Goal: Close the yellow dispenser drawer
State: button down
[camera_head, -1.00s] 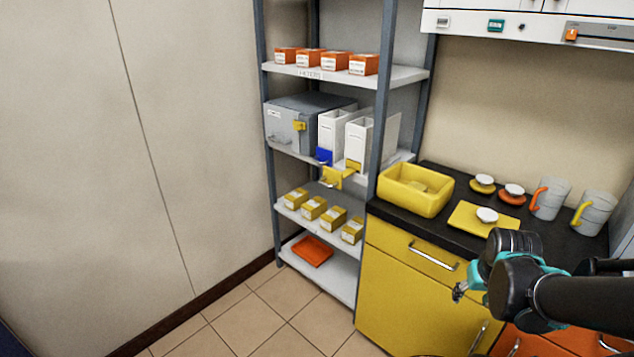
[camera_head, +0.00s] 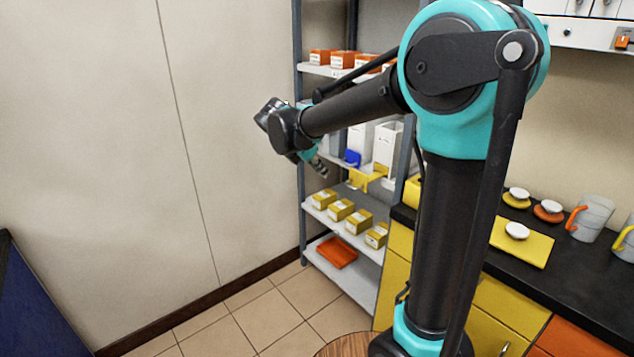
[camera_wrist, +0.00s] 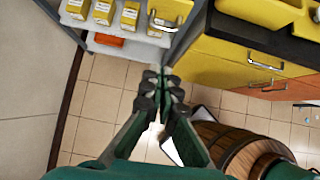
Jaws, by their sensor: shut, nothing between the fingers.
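The yellow dispenser drawer (camera_head: 368,179) sticks out, open, from the lower front of the right white dispenser (camera_head: 387,146) on the middle shelf. In the wrist view the yellow drawer (camera_wrist: 171,11) shows at the top edge, with a pale handle. A blue drawer front (camera_head: 352,158) sits at the foot of the left white dispenser (camera_head: 358,137). My gripper (camera_head: 318,166) is shut and empty, in front of the shelf and left of the yellow drawer in the head view. In the wrist view its fingertips (camera_wrist: 161,80) point toward the shelf, apart from the drawer.
Yellow boxes (camera_head: 341,210) stand on the shelf below, and an orange tray (camera_head: 337,252) lies at the bottom. A grey shelf post (camera_head: 402,150) stands right of the dispensers. A black counter (camera_head: 558,286) with a yellow board (camera_head: 522,244) is at right. Floor (camera_head: 230,325) at left is clear.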

aim_at(371, 177)
jog(key=w+d+r+x, duration=0.1)
jog(key=x, duration=1.2)
jog(key=shift+d+r, duration=0.2)
jog(key=shift+r, duration=0.05)
jog(key=w+d, duration=0.2)
jog(key=d, duration=0.1)
jog(key=w+d, duration=0.2)
jog(key=d, duration=0.1)
jog(key=w+d, duration=0.3)
jog(key=shift+d, duration=0.3)
